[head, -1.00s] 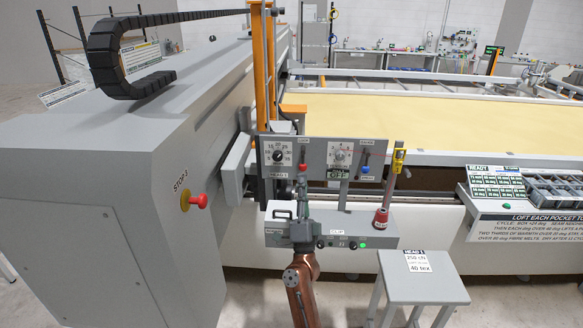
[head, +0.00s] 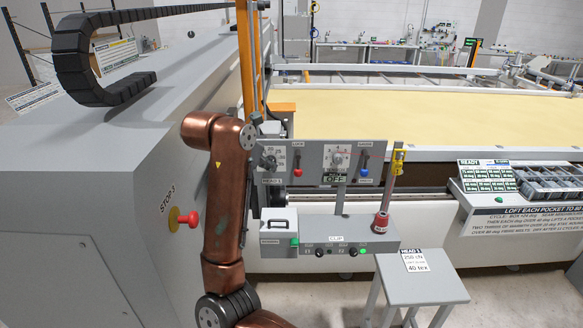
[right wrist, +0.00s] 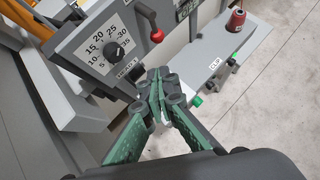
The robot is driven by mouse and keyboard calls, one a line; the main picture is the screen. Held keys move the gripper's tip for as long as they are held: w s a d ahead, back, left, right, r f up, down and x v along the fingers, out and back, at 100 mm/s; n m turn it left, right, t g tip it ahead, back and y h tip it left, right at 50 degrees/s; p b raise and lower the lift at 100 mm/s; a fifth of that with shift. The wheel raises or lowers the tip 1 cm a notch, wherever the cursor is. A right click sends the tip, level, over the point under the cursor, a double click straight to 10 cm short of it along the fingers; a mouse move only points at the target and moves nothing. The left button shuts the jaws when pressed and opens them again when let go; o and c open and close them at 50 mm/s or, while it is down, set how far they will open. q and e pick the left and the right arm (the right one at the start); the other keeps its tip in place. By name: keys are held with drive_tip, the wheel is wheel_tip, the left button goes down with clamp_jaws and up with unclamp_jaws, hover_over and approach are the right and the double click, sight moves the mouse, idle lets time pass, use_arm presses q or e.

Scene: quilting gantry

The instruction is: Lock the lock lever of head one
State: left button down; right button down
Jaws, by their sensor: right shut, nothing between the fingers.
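The control panel of head one (head: 318,158) carries the lock lever (head: 298,172), whose red knob hangs down below its label. In the right wrist view the lever (right wrist: 157,35) also points down the panel, with nothing touching it. My right gripper (right wrist: 157,78) is shut and empty. Its tips lie in front of the panel's lower edge, by the HEAD 1 label (right wrist: 129,70), apart from the red knob. In the head view my copper right arm hides most of this gripper. My left gripper is not in view.
A numbered dial (right wrist: 117,51) sits left of the lock lever, and a second lever with a blue knob (head: 363,173) stands at the right. Below are the CLIP box (head: 345,232), a red thread cone (head: 381,222) and a stool (head: 425,287). A red stop button (head: 188,219) sticks out at left.

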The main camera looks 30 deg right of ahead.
drive_tip(key=p, duration=0.2)
approach(297, 171)
drive_tip(key=x, duration=0.5)
drive_tip(key=shift+w+d+f, duration=0.1)
drive_tip(key=shift+w+f, duration=0.05)
drive_tip(key=shift+f, duration=0.3)
drive_tip(key=shift+w+d, duration=0.2)
drive_tip(key=shift+d, duration=0.15)
